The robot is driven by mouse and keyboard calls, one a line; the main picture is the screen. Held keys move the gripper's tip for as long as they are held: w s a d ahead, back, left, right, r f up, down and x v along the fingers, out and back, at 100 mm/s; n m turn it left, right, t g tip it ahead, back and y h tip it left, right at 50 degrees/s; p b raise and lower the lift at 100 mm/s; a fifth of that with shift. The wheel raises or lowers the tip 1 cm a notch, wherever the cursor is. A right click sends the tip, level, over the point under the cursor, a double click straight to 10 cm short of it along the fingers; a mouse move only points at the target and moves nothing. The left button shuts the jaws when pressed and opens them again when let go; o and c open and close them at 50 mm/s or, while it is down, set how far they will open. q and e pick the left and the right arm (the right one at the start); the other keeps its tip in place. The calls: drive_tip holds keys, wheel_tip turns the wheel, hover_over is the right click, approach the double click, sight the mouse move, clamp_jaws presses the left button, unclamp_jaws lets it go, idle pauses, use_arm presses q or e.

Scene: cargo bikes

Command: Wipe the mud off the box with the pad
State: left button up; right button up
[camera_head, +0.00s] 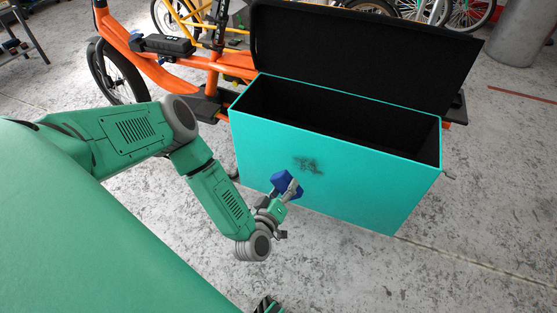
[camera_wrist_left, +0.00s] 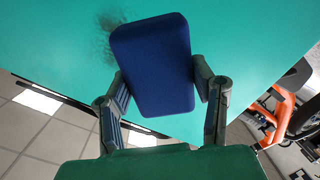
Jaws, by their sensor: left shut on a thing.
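The box (camera_head: 352,190) is teal, with its black lid (camera_head: 365,52) swung open and its inside dark and seemingly empty. A dark mud smudge (camera_head: 308,165) marks its front wall; it also shows in the left wrist view (camera_wrist_left: 108,42), partly hidden by the pad. My left gripper (camera_head: 287,188) is shut on the blue pad (camera_head: 281,181), just below the mud in the head view. In the left wrist view the pad (camera_wrist_left: 152,65) sits between both fingers, in front of the teal wall. I cannot tell whether it touches the wall.
The box is mounted on an orange cargo bike (camera_head: 187,62). More bikes (camera_head: 435,10) and a grey cylinder (camera_head: 521,30) stand behind. A dark stand (camera_head: 25,38) is at the upper left. The concrete floor (camera_head: 345,265) in front of the box is clear.

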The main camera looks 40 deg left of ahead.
sight(293, 164)
use_arm(q)
drive_tip(key=shift+s+a+t+y+b, duration=0.4)
drive_tip(key=shift+s+t+y, duration=0.1)
drive_tip(key=shift+s, duration=0.2)
drive_tip(key=shift+w+r, duration=0.1)
drive_tip(key=shift+r, duration=0.05)
drive_tip(key=shift+b+x, duration=1)
drive_tip(key=shift+x, duration=1.35)
drive_tip(key=shift+w+a+r, duration=0.1)
drive_tip(key=shift+w, duration=0.3)
drive_tip(key=shift+b+x, duration=0.45)
drive_tip(key=shift+x, duration=0.5)
